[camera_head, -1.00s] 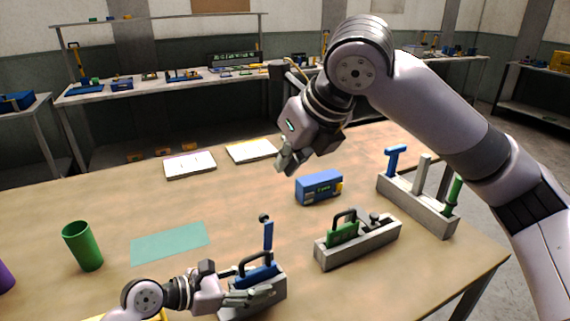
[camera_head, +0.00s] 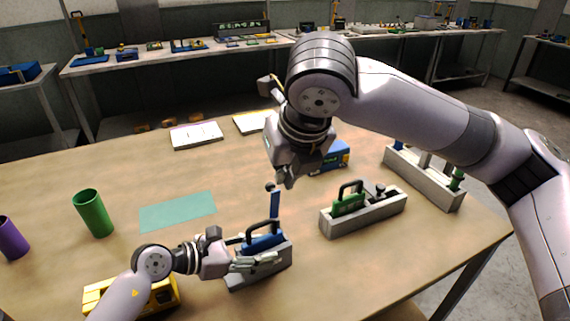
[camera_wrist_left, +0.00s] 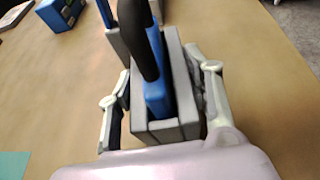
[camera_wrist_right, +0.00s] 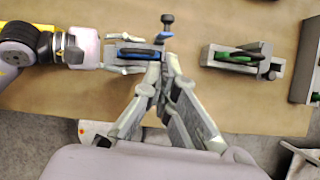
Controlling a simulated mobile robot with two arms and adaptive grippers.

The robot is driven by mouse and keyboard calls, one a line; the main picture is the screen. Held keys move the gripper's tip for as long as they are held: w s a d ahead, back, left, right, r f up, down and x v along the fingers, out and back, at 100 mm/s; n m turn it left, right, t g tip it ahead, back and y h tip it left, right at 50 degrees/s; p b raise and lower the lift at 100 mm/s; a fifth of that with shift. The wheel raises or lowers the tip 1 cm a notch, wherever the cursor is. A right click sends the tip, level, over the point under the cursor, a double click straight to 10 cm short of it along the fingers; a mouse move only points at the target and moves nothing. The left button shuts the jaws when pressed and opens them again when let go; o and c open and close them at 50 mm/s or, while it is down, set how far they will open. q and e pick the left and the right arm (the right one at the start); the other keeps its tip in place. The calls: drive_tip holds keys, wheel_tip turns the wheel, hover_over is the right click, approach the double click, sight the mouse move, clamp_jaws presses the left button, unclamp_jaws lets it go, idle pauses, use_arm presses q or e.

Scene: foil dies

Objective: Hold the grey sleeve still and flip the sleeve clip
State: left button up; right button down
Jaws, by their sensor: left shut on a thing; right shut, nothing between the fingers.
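The grey sleeve (camera_head: 262,277) stands on the table at the front middle, with a blue foil die (camera_head: 265,242) and its black handle in it. The sleeve clip (camera_head: 275,205), a blue lever with a black knob, stands upright at the sleeve's far end; it also shows in the right wrist view (camera_wrist_right: 163,36). My left gripper (camera_head: 260,262) is shut on the sleeve's sides; the left wrist view shows its fingers (camera_wrist_left: 162,95) on either side of the sleeve. My right gripper (camera_head: 284,180) is shut and empty, close above the clip's knob. I cannot tell if they touch.
A second grey sleeve (camera_head: 362,216) with a green die (camera_head: 348,204) stands to the right. Behind are a grey tool rack (camera_head: 425,182) and a blue box (camera_head: 333,158). A green cup (camera_head: 94,214), a teal mat (camera_head: 178,211) and a yellow box (camera_head: 165,294) are at the left.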

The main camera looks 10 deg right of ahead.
sight(272, 191)
drive_tip(key=x, duration=0.6)
drive_tip(key=w+x, duration=0.1)
drive_tip(key=x, duration=0.2)
drive_tip(key=shift+w+a+r, duration=0.1)
drive_tip(key=shift+r, duration=0.3)
drive_tip(key=shift+w+f, duration=0.2)
drive_tip(key=shift+w, duration=0.1)
drive_tip(key=shift+a, duration=0.1)
drive_tip(key=w, duration=0.1)
drive_tip(key=w+a, duration=0.1)
drive_tip(key=w, duration=0.1)
drive_tip(key=shift+w+a+r, duration=0.1)
drive_tip(key=shift+w+a, duration=0.15)
drive_tip(key=shift+w, duration=0.2)
use_arm(q)
drive_tip(key=shift+s, duration=0.1)
use_arm(e)
drive_tip(key=shift+s, duration=0.15)
